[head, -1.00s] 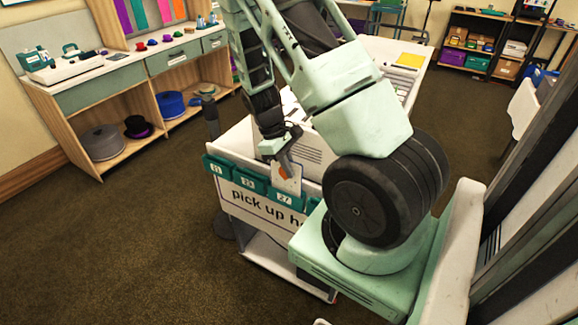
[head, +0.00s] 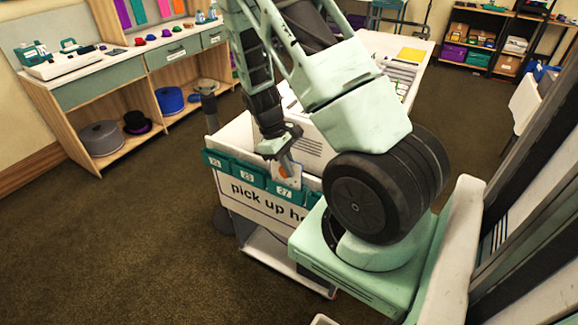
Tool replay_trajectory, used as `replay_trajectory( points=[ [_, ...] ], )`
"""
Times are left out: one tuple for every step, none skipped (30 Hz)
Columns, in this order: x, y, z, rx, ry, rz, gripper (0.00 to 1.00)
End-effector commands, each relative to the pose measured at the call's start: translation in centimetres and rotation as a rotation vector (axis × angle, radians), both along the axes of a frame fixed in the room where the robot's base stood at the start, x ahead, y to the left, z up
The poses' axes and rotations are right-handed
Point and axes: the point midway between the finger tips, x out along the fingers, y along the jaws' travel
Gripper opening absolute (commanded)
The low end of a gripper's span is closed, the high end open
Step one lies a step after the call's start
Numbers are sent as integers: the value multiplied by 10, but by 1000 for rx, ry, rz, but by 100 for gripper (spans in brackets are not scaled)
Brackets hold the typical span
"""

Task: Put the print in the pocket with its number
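A row of teal pockets hangs along the front edge of the white cart, with number labels. The pocket labelled 27 (head: 284,191) is nearest my arm. The one marked 23 or 25 (head: 247,177) is left of it, and one that looks like 21 (head: 215,163) is at the far left. My gripper (head: 286,160) points down just above and behind pocket 27. It appears shut on a small white and orange print (head: 291,174). The print's lower edge is at the pocket's top; I cannot tell whether it is inside. The print's number is not readable.
A white "pick up" sign (head: 262,203) is below the pockets. Papers and a yellow sheet (head: 411,55) lie on the cart top behind my arm. A wooden shelf unit (head: 125,85) stands at the left. Brown carpet (head: 110,240) is clear at the front left.

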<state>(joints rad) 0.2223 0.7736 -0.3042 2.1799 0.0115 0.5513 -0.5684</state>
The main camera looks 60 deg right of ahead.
Motion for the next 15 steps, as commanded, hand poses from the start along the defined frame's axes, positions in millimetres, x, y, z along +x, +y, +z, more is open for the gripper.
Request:
replay_trajectory(
  points=[
    [0,0,0,0,0,0,0],
    [0,0,0,0,0,0,0],
    [0,0,0,0,0,0,0],
    [0,0,0,0,0,0,6],
    [0,0,0,0,0,0,14],
    [0,0,0,0,0,0,26],
    [0,0,0,0,0,0,29],
    [0,0,0,0,0,0,29],
    [0,0,0,0,0,0,29],
    [0,0,0,0,0,0,29],
    [0,0,0,0,0,0,29],
    [0,0,0,0,0,0,29],
    [0,0,0,0,0,0,29],
    [0,0,0,0,0,0,29],
    [0,0,1,0,0,0,29]
  ],
)
